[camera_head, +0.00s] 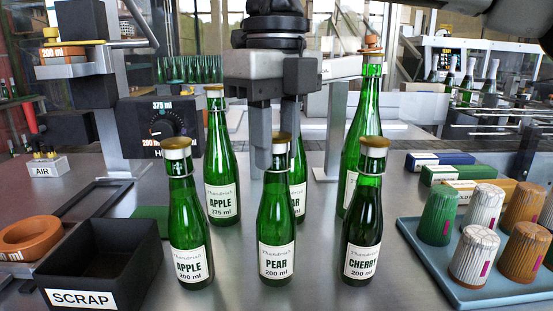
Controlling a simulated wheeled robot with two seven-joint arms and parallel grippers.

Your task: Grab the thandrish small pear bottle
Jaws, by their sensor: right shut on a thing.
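The small pear bottle (276,220) is green with a gold cap and a white label reading "PEAR 200 ml". It stands upright at the front middle. My right gripper (273,152) comes down from above, with its fingers at the neck of this bottle, shut on it. One finger shows just left of the neck; the other is partly hidden behind the cap. My left gripper is not in view.
Apple 200 ml (187,225) and cherry 200 ml (363,220) bottles flank it closely. Behind stand an apple 375 ml bottle (221,165), a partly hidden bottle (298,175) and a tall bottle (369,105). A scrap bin (80,299) is left, a capsule tray (425,262) right.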

